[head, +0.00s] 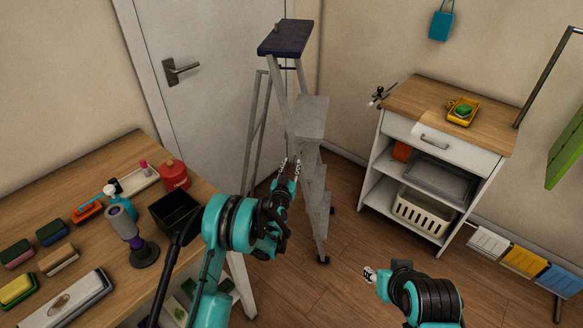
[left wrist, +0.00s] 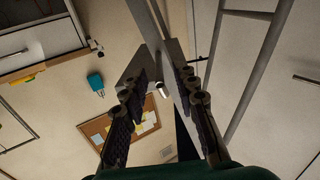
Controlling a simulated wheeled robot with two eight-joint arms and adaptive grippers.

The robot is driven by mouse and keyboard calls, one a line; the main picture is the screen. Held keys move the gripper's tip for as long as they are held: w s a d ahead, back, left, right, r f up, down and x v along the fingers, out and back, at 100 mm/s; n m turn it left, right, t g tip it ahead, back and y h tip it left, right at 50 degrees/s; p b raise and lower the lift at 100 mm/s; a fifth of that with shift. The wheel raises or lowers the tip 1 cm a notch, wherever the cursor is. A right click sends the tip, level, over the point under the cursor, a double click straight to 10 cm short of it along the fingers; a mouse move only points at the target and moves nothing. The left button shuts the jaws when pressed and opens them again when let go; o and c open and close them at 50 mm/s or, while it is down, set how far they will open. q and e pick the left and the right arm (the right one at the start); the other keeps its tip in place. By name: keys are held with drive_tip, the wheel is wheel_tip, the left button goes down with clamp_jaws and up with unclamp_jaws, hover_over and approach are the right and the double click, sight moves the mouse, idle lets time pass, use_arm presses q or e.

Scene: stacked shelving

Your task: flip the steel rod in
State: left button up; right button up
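The grey stepladder (head: 312,118) stands open with a dark blue top (head: 285,38). I cannot single out the steel rod with certainty. A short bright metal piece (left wrist: 162,90) shows between my left fingers in the left wrist view, and most of it is hidden. My left gripper (head: 290,166) is upright in front of the ladder's lower part, its two fingers apart. In the left wrist view the left gripper (left wrist: 164,74) is open with the ladder beyond its tips. My right gripper (head: 370,274) is low over the floor, away from the ladder; its opening is too small to judge.
A wooden table (head: 130,290) at the left holds sponges, bottles and a black bin (head: 176,212). A white cabinet (head: 420,190) with a basket stands at the right. A closed door (head: 190,100) is behind the ladder. The floor (head: 345,240) between ladder and cabinet is clear.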

use_arm(q)
drive_tip(key=shift+w, duration=0.25)
clamp_jaws()
drive_tip(key=shift+r, duration=0.15)
drive_tip(key=shift+w+r+g+p, duration=0.1)
drive_tip(key=shift+r+g+p, duration=0.4)
drive_tip(key=shift+g+p, duration=0.15)
drive_tip(key=shift+w+a+r+m+g+p, duration=0.15)
drive_tip(key=shift+r+g+p, duration=0.2)
drive_tip(key=shift+g+p, duration=0.25)
drive_tip(key=shift+w+r+m+g+p, duration=0.15)
drive_tip(key=shift+r+g+p, duration=0.25)
drive_tip(key=shift+p, duration=0.25)
drive_tip(key=shift+w+a+r+m+g+h+p, duration=0.15)
drive_tip(key=shift+w+r+g+p, duration=0.2)
drive_tip(key=shift+g+p, duration=0.55)
drive_tip(key=shift+w+d+r+m+g+h+p, duration=0.15)
drive_tip(key=shift+w+r+g+p, duration=0.15)
drive_tip(key=shift+g+p, duration=0.55)
drive_tip(key=shift+a+f, duration=0.1)
